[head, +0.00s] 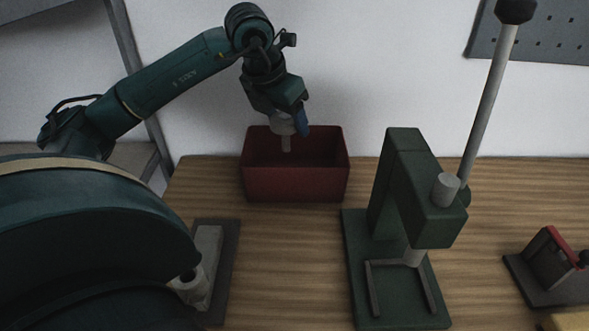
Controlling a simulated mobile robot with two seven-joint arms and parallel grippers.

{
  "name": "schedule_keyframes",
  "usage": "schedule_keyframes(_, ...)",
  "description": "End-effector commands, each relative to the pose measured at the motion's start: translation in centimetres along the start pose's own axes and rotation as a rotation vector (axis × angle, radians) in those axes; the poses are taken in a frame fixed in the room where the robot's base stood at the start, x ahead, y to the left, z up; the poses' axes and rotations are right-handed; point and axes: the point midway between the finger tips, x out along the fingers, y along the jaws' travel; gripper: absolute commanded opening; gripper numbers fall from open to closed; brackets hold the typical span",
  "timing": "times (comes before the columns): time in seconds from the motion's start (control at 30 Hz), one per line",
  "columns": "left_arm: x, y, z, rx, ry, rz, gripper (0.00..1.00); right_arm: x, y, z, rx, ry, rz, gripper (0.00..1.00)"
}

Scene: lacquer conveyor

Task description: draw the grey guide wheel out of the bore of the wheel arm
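My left gripper (292,120) hangs over the red bin at the back middle and points down. It appears shut on a grey round part with a thin stem below, which looks like the guide wheel (286,143). The stem reaches below the bin's rim line in the picture. At the lower left, a pale grey piece with a round end (188,283), perhaps the wheel arm, lies by a grey block on a dark plate (228,270). My own arm hides much of it, and I cannot see whether its bore is empty. My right gripper is out of view.
The red bin (293,184) stands on the wooden table. A green lever press (413,190) with a tall grey lever stands right of it. A small dark fixture with a red edge (548,262) is at the far right. Bare table lies between plate and press.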

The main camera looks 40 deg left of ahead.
Motion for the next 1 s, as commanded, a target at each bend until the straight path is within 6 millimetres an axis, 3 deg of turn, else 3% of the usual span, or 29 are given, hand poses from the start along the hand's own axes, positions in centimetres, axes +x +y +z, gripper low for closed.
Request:
schedule_keyframes(0.23, 0.0, 0.0, 0.0, 0.000, 0.000, 0.000, 0.81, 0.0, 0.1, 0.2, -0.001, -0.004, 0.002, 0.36)
schedule_keyframes(0.57, -0.8, 0.0, 0.1, 0.000, -0.001, 0.001, 0.81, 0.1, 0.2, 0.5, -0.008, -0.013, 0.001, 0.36)
schedule_keyframes(1.0, -9.9, 0.0, 0.2, 0.000, -0.005, 0.000, 0.81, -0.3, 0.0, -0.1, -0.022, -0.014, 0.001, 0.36)
